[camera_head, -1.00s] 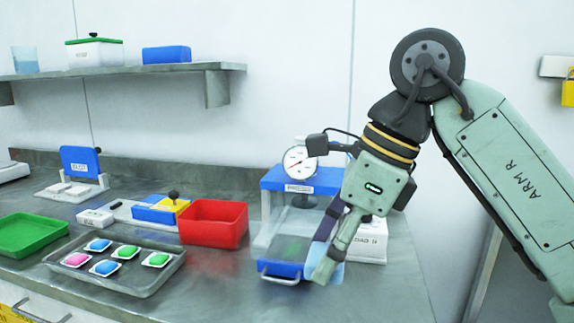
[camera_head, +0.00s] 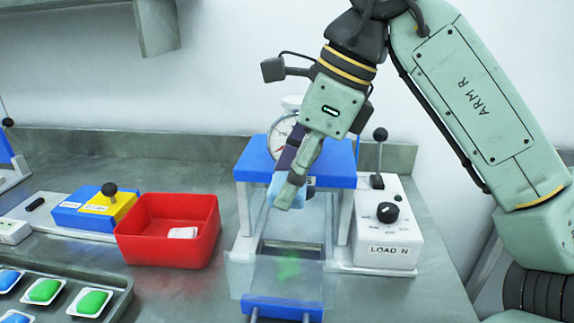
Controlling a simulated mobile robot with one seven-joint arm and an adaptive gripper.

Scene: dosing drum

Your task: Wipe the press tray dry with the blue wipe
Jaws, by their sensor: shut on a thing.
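The press (camera_head: 258,172) has a blue top, a round dial gauge (camera_head: 283,130) and grey-white side posts. Its press tray (camera_head: 283,306) is pulled toward the front, with a blue front edge. A green patch (camera_head: 289,267) shows in the middle of the tray area, behind clear panels. My gripper (camera_head: 287,192) is shut on the blue wipe (camera_head: 275,187), whose light blue edges show on both sides of the fingers. It is in front of the press's blue top, above and behind the green patch. I cannot tell whether the wipe touches anything.
A red bin (camera_head: 165,248) with a white item inside stands left of the press. A white LOAD N box (camera_head: 382,235) with a knob and lever stands right. A blue-yellow block (camera_head: 95,212) and a metal tray of coloured pads (camera_head: 112,285) are further left.

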